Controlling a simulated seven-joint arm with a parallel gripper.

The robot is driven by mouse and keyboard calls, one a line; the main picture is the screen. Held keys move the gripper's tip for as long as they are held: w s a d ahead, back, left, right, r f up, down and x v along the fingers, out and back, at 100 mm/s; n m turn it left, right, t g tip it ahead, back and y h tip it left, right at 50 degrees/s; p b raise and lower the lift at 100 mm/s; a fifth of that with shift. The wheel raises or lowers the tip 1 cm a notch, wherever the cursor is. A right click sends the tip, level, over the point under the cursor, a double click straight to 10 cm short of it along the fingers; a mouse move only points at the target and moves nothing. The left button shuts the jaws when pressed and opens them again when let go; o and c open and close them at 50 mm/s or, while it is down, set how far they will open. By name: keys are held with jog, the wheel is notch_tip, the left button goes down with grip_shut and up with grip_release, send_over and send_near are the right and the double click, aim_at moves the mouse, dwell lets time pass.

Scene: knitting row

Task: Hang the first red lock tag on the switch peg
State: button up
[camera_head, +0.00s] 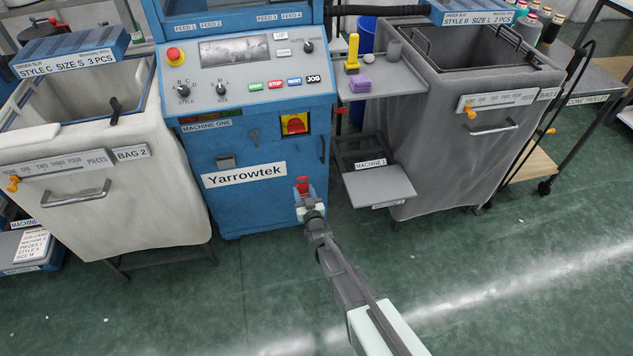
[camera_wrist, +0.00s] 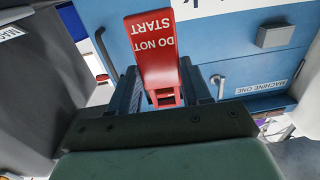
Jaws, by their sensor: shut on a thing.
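My gripper (camera_head: 306,202) is shut on a red lock tag (camera_head: 303,185) in front of the blue machine's lower front. In the wrist view, the tag (camera_wrist: 152,50) reads "DO NOT START" upside down and sits between the dark fingers (camera_wrist: 164,92). The red-and-yellow main switch (camera_head: 294,125) is on the machine's front, above the tag and slightly left in the head view. I cannot make out a separate peg at the switch. The tag appears apart from the switch.
The blue machine (camera_head: 255,200) stands between a white bag bin (camera_head: 150,205) on the left and a grey bag bin (camera_head: 440,150) on the right. A small grey shelf (camera_head: 380,187) juts out right of my gripper. Green floor in front is clear.

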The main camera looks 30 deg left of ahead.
aim_at(304, 190)
jog(key=shift+w+a+f, duration=0.25)
jog(key=shift+w+a, duration=0.25)
jog(key=shift+w, duration=0.1)
jog(key=shift+w+a+f, duration=0.25)
jog(key=shift+w+a, duration=0.25)
jog(key=shift+w, duration=0.05)
jog(key=shift+m+t+h, duration=0.3)
jog(key=shift+t, duration=0.1)
jog(key=r, duration=0.1)
jog(key=w+r, duration=0.1)
jog(key=r, duration=0.1)
jog(key=w+r, duration=0.1)
jog(key=shift+a+r, duration=0.25)
jog(key=shift+a, duration=0.1)
jog(key=shift+f+x, duration=0.3)
jog(key=shift+x, duration=1.3)
jog(key=shift+f+x, duration=0.3)
jog(key=shift+x, duration=1.3)
jog(key=shift+f+x, duration=0.3)
jog(key=shift+x, duration=1.25)
jog(key=shift+a, duration=0.1)
